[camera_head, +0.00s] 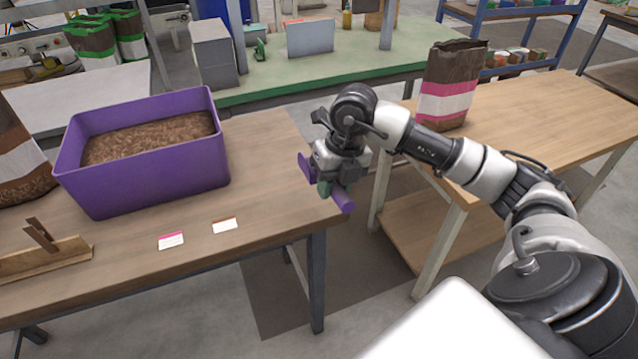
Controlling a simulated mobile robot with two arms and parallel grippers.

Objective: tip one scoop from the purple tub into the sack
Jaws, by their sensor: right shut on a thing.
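The purple tub (160,177) stands on the left wooden table, with brown pellets inside. My right gripper (327,186) hangs over the gap just past that table's right edge, clear of the tub. It is shut on a purple scoop (342,199); the gripper hides much of it, and I cannot tell whether it holds pellets. A brown sack with pink and white bands (449,88) stands upright on the right wooden table, beyond my right arm. Its inside is not visible. My left gripper is not in view.
Another brown sack (20,165) with a white band stands at the left edge. A wooden holder (45,258) and two small cards (171,240) (225,225) lie on the left table. A green bench (300,75) stands behind. The right table (530,110) is mostly clear.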

